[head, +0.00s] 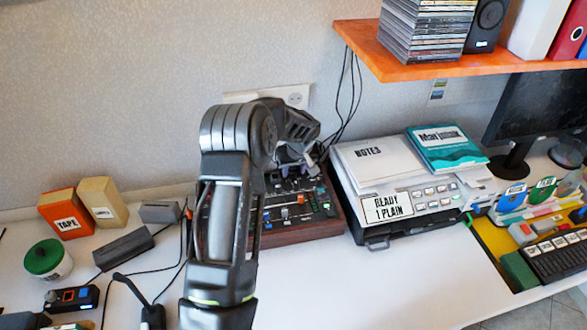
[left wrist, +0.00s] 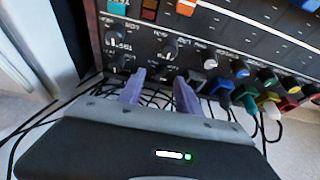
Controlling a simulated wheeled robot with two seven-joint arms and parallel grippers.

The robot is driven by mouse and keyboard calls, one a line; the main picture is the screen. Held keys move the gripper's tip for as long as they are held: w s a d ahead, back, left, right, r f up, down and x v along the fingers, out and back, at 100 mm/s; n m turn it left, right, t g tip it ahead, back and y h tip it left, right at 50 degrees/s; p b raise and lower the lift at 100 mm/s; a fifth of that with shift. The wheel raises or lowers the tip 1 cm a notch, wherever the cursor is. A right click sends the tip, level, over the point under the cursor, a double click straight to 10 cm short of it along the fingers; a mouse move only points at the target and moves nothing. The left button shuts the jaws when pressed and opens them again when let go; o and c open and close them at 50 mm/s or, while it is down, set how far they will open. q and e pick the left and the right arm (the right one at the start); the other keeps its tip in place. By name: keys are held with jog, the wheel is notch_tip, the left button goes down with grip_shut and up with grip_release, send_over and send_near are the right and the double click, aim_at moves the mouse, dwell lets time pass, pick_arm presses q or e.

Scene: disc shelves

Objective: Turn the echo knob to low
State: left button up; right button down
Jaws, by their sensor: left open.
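The mixer (head: 328,222) is a dark panel in a wooden case on the table, partly hidden behind my left arm. My left gripper (head: 298,168) is over its back edge. In the left wrist view, its two purple fingers (left wrist: 160,92) are apart with nothing between them, at the panel's cable edge. Dark round knobs are just beyond the fingertips: one on the left (left wrist: 115,62) and one near the middle (left wrist: 169,50). The printed labels are too blurred to tell which is the echo knob, and its setting cannot be read. My right gripper is not in view.
Coloured cable plugs (left wrist: 245,98) stick out along the panel edge right of the fingers. A printer-like device (head: 400,215) with papers stands right of the mixer. An orange shelf (head: 440,70) hangs above at the right.

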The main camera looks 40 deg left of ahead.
pick_arm(q)
jog(key=shift+w+a+f, duration=0.15)
jog(key=shift+a+f, duration=0.05)
jog(key=shift+f, duration=0.35)
grip_shut()
